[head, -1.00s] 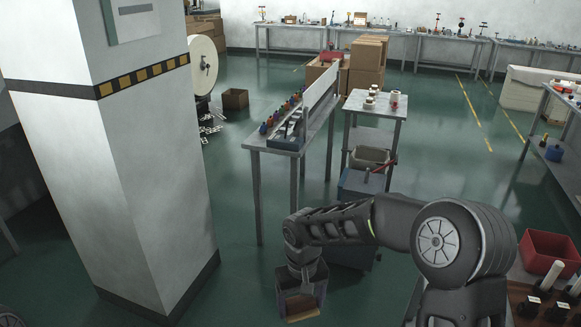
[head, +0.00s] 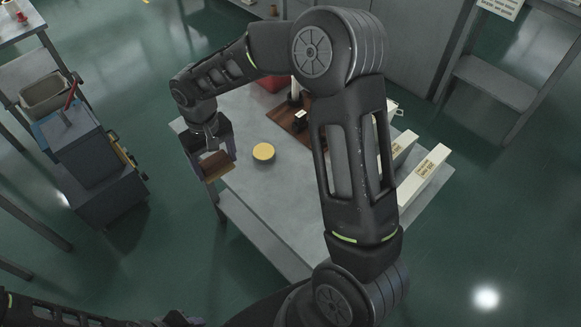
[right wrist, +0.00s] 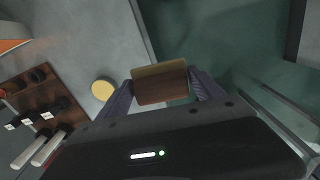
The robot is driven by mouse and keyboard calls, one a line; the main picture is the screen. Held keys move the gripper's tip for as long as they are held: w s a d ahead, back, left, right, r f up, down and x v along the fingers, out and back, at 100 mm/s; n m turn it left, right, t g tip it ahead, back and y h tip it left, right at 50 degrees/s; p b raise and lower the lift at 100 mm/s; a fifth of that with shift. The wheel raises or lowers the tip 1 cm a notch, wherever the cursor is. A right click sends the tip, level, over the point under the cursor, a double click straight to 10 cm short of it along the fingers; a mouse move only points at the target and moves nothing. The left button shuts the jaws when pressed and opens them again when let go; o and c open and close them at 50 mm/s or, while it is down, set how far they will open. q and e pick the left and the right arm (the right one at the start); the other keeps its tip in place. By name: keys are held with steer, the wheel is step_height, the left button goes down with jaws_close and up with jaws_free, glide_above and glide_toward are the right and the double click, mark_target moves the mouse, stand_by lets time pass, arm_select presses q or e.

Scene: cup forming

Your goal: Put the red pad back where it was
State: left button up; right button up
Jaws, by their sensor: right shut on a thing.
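My right gripper (head: 209,158) is shut on a brown block with a tan edge (head: 215,165), held at the left edge of the grey workbench. In the right wrist view the block (right wrist: 161,86) sits between the two purplish fingers (right wrist: 162,92). It looks reddish brown; I cannot tell whether it is the red pad, and no other red pad is plain. A round yellow disc (head: 263,151) lies on the bench to the right of the gripper; it also shows in the right wrist view (right wrist: 103,90). Part of my left gripper (head: 184,319) shows at the bottom edge, its jaws unclear.
A brown wooden rack (head: 288,118) with dark holders stands on the workbench (head: 258,195), partly behind my right arm. White labelled boxes (head: 425,175) lie at right. A blue cart (head: 75,145) stands at left, with floor between.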

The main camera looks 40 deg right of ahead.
steer(key=shift+w, duration=0.1)
steer(key=shift+d+f, duration=0.1)
steer(key=shift+d, duration=0.1)
steer(key=s+d+f+b, duration=0.1)
steer(key=s+d+b, duration=0.2)
steer(key=d+b, duration=0.5)
steer(key=s+d+f+n+b, duration=0.1)
steer(key=s+d+b, duration=0.2)
steer(key=d+b, duration=0.4)
steer(key=d, duration=0.3)
steer(key=shift+b, duration=0.35)
steer(key=shift+a+f, duration=0.1)
steer(key=shift+f, duration=0.05)
steer(key=shift+f, duration=2.5)
